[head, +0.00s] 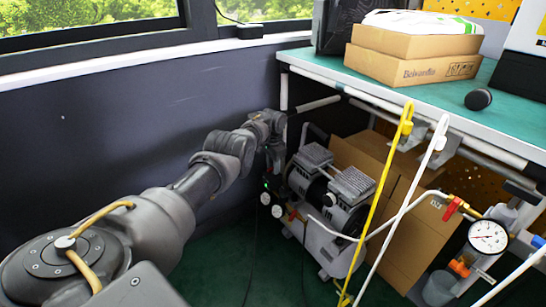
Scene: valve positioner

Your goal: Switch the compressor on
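The compressor (358,226) stands on the floor under the workbench, with two ribbed grey heads, a pale tank and a black handle. Small round gauges (277,211) and a red fitting sit at its left end. My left arm reaches in from the lower left, and my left gripper (275,168) is at the left end of the compressor, just above the gauges. A tiny green light shows beside the gripper. The fingers are small and dark, so I cannot tell if they touch the compressor or are open. The compressor's switch is not clear to see. My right gripper is out of view.
The workbench (420,92) overhangs the compressor and carries cardboard boxes (412,66). Yellow (381,190) and white hoses hang in front of the compressor. A cardboard box (412,215) stands behind it, and a pressure gauge (487,237) is at right. The dark wall is on the left.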

